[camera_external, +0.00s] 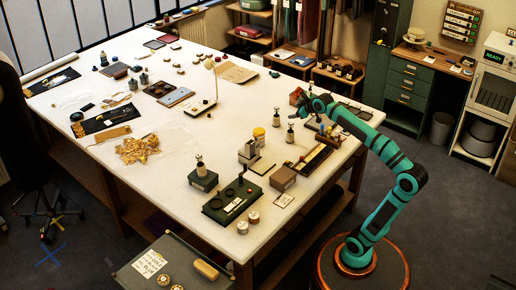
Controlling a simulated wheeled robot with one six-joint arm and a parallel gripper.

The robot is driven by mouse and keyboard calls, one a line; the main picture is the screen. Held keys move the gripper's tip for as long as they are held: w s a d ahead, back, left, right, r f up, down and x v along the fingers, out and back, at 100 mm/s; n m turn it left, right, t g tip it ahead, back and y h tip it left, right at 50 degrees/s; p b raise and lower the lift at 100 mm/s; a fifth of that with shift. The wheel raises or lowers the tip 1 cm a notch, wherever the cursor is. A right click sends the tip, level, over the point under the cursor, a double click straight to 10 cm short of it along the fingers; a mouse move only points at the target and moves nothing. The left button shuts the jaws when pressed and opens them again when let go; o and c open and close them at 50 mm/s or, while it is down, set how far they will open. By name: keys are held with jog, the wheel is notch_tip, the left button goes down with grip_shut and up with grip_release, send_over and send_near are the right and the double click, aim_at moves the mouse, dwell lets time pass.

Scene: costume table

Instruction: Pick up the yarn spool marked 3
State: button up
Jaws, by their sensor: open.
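No mark 3 can be read in this view, so I cannot tell which thing is the yarn spool marked 3. Two small round spool-like pieces, one (242,227) nearer the edge and one (254,218) beside it, stand at the table's front corner. Small pale pieces with dark tops, one (290,134) and another (276,118), stand upright left of my arm. My gripper (303,104) is open above the right part of the white table (225,130). Its fingers are small and dark here, and I see nothing held between them.
A dark green box (232,201) with round recesses lies near the front corner. A brown box (283,178) and a long wooden tray (318,157) lie right of it. A lamp (211,85) stands mid-table. A grey cart (172,268) is below the front edge.

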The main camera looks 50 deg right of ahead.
jog(key=w+d+n+g, duration=0.3)
jog(key=w+d+g, duration=0.35)
jog(key=w, duration=0.85)
jog(key=n+g+y, duration=0.1)
jog(key=n+g, duration=0.2)
jog(key=g, duration=0.1)
send_over(277, 115)
notch_tip(277, 115, down, 6)
jog(key=f, duration=0.1)
notch_tip(277, 115, down, 10)
jog(key=shift+w+d+f, duration=0.1)
jog(key=shift+w+f, duration=0.05)
jog(key=shift+f, duration=0.05)
jog(key=shift+w+f, duration=0.15)
jog(key=shift+f, duration=3.05)
jog(key=c, duration=1.2)
jog(key=shift+c, duration=0.2)
jog(key=shift+r, duration=0.15)
